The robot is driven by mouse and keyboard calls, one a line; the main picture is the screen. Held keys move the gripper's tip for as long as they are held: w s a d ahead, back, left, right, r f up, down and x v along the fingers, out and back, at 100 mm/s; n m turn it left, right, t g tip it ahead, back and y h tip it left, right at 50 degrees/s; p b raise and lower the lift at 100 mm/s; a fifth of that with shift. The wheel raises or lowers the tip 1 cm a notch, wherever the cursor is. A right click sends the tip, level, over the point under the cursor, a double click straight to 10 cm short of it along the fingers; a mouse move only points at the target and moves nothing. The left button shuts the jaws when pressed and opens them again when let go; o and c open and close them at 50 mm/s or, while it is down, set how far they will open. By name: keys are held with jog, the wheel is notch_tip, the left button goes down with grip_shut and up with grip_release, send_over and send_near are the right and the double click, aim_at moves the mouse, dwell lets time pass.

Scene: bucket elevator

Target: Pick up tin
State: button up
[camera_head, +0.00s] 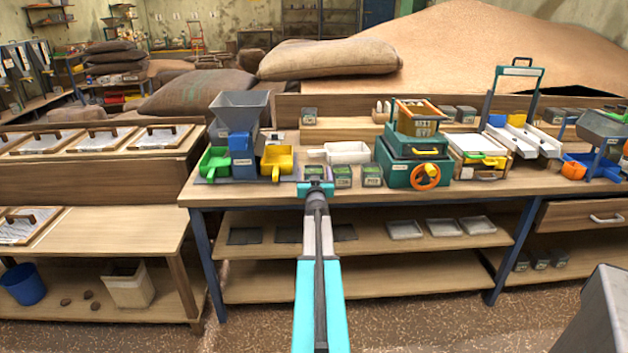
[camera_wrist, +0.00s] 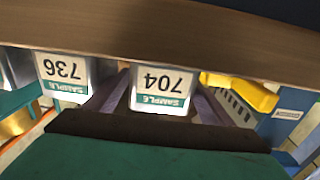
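A row of small tins with green-and-white sample labels stands along the bench's front edge. The tin labelled 704 (camera_wrist: 163,88) shows upside down in the wrist view, between the two fingers of my gripper (camera_wrist: 160,100). In the head view my gripper (camera_head: 316,186) is at the front of the leftmost tin (camera_head: 315,172) and partly covers it. The fingers are apart on either side of tin 704; I see no clear contact with its sides. Tin 736 (camera_wrist: 64,75) stands beside it, outside the fingers. It also shows in the head view (camera_head: 343,177).
A hopper machine (camera_head: 240,125) with a yellow bin (camera_head: 277,160) stands close left of the tins. A white tray (camera_head: 347,152) lies behind them. A green machine with an orange wheel (camera_head: 425,175) stands at the right. Shelves lie below the bench (camera_head: 450,187).

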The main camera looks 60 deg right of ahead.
jog(key=c, duration=1.1)
jog(key=shift+r, duration=0.2)
notch_tip(320, 180, up, 10)
jog(key=p, duration=0.4)
jog(key=shift+f, duration=0.2)
